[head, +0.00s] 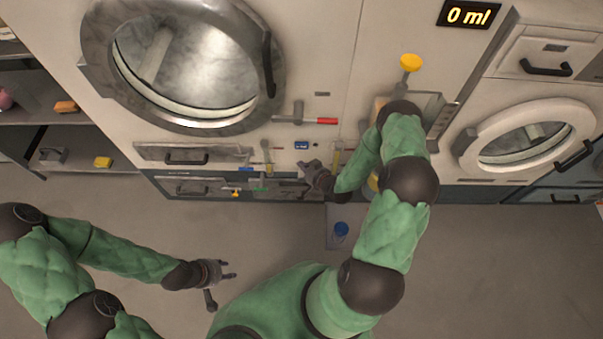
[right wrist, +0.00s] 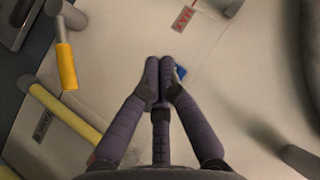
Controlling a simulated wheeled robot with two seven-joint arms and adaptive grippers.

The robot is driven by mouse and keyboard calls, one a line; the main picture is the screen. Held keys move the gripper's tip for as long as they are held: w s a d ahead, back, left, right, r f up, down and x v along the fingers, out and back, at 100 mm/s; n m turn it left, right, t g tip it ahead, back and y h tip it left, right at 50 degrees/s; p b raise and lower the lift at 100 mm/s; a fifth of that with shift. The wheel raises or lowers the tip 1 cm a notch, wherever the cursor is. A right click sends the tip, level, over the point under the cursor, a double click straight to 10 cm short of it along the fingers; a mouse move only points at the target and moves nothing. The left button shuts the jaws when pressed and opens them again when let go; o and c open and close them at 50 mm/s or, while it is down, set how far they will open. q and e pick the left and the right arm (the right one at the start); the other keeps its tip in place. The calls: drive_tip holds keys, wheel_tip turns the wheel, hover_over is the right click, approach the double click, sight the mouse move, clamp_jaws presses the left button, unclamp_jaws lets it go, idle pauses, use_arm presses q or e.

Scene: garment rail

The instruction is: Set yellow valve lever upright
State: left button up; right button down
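A yellow-gripped lever (right wrist: 66,65) on a metal stem shows at the upper left of the right wrist view. A small yellow piece (head: 337,158), which looks like the same lever, is partly seen in the head view just right of my right gripper (head: 312,170). In the wrist view the fingers of my right gripper (right wrist: 165,68) are together, with nothing visible between them, and apart from the lever. My left gripper (head: 226,270) is open and empty, low over the floor, away from the panel. My right arm hides part of the panel.
A yellow tube (right wrist: 65,108) lies below the yellow lever in the wrist view. A blue object (head: 341,229) sits below. Floor around my left gripper is clear.

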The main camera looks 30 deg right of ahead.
drive_tip(key=c, duration=1.7)
unclamp_jaws()
drive_tip(key=o, duration=0.8)
drive_tip(key=shift+m, duration=0.4)
drive_tip(key=s+d+f+b, duration=0.1)
drive_tip(key=d+f+b, duration=0.1)
drive_tip(key=f, duration=0.1)
drive_tip(key=shift+s+d, duration=0.15)
drive_tip(key=shift+s, duration=0.2)
drive_tip(key=s+d+f+m+t+h+b, duration=0.2)
drive_tip(key=s+d+f+b, duration=0.3)
drive_tip(key=s+d+f, duration=0.15)
drive_tip(key=b+x, duration=0.1)
drive_tip(key=x, duration=0.2)
drive_tip(key=b+x, duration=0.1)
drive_tip(key=x, duration=0.2)
drive_tip(key=b+x, duration=0.1)
drive_tip(key=x, duration=0.3)
drive_tip(key=shift+s+a+f, duration=0.1)
drive_tip(key=shift+a+f, duration=0.15)
clamp_jaws()
